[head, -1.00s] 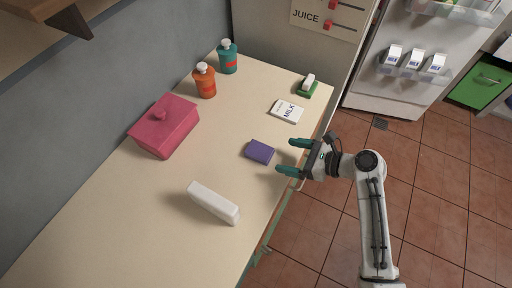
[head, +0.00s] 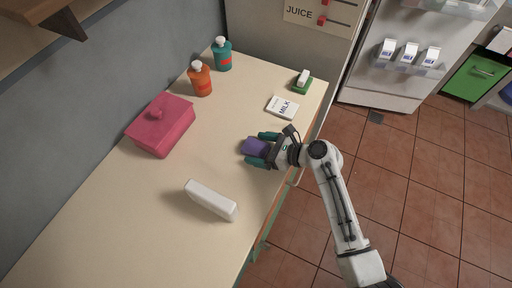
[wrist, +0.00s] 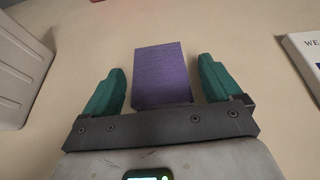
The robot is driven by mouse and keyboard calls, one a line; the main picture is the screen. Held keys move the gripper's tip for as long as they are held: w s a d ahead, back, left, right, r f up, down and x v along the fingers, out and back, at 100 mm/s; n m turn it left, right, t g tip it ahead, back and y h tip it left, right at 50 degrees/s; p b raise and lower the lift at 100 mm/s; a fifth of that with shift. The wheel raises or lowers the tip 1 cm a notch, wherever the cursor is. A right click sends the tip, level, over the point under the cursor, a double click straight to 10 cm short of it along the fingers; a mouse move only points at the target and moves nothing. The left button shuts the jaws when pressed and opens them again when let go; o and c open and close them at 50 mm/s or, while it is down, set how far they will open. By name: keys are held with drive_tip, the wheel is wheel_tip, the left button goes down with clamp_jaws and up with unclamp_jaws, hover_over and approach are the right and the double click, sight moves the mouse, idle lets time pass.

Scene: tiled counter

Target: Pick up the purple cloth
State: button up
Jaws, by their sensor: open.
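The purple cloth (head: 255,147) is a small folded block lying on the counter near its front edge. In the wrist view the cloth (wrist: 162,75) sits between the two teal fingers, with a gap on each side. My gripper (head: 256,150) is open around the cloth. In the wrist view my gripper (wrist: 162,88) has both fingers apart, and the near end of the cloth is close to the palm.
A white block (head: 211,200) lies left of the gripper. A pink lidded box (head: 161,126), an orange bottle (head: 200,79) and a teal bottle (head: 222,55) stand at the back.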

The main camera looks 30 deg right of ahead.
drive_tip(key=shift+c, duration=0.3)
drive_tip(key=c, duration=1)
drive_tip(key=shift+r, duration=0.1)
drive_tip(key=shift+r, duration=0.55)
drive_tip(key=s+a+r, duration=0.6)
drive_tip(key=s+r, duration=0.5)
drive_tip(key=s, duration=0.1)
drive_tip(key=shift+s+a+r, duration=0.2)
drive_tip(key=shift+a+r, duration=0.15)
drive_tip(key=shift+r, duration=0.05)
